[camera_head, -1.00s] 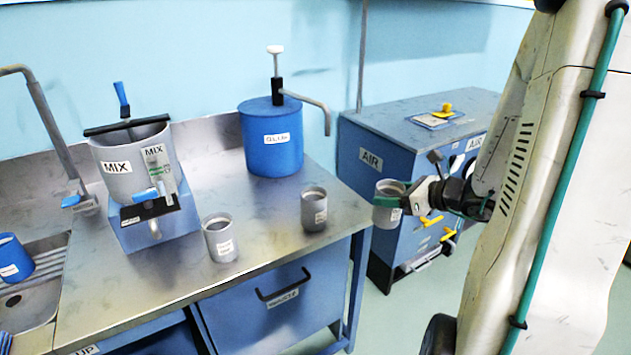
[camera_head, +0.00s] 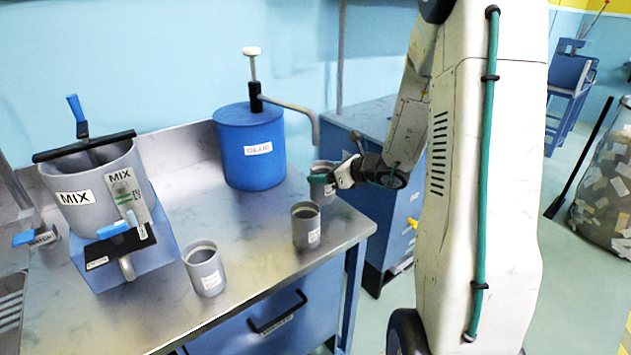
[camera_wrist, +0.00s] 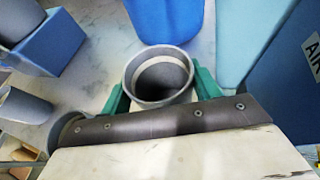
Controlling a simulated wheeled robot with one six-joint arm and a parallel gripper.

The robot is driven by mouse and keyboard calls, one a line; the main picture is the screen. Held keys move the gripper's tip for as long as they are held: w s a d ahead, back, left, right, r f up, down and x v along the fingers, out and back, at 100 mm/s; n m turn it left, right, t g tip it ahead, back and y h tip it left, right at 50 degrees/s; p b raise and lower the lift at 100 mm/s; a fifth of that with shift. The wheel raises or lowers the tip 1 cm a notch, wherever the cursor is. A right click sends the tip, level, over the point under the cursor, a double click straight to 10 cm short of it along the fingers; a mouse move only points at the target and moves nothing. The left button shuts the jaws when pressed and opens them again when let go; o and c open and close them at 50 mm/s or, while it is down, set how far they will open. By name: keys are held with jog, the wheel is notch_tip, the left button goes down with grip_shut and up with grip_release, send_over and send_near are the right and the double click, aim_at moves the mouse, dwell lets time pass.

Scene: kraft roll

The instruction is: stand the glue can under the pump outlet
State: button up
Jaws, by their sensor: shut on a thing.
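A grey can (camera_head: 325,194) is in my gripper (camera_head: 322,178), whose green fingers close around its sides. It is upright, and its open top shows in the wrist view (camera_wrist: 160,78); I cannot read its label. The blue glue drum (camera_head: 249,168) stands on the bench, with a white-knobbed pump (camera_head: 254,85) and a bent outlet pipe (camera_head: 290,105) pointing right and down. In the head view the held can appears just below the outlet tip, slightly right. I cannot tell whether it is directly under it or touches the bench.
Two other grey cans stand on the steel bench (camera_head: 165,215), one at the front edge (camera_head: 205,272) and one nearer the held can (camera_head: 306,230). The MIX pot (camera_head: 95,195) is at left. A blue AIR cabinet (camera_head: 372,125) stands beyond the bench's right edge.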

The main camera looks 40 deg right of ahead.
aim_at(316, 169)
jog(key=shift+w+a+f, duration=0.1)
jog(key=shift+w+a, duration=0.1)
jog(key=shift+w, duration=0.6)
jog(key=shift+w+a+f, duration=0.1)
jog(key=shift+w+a, duration=0.05)
jog(key=shift+w, duration=0.6)
jog(key=shift+w+f, duration=0.1)
jog(key=shift+f, duration=1.6)
jog(key=shift+f, duration=0.15)
jog(key=o, duration=1.1)
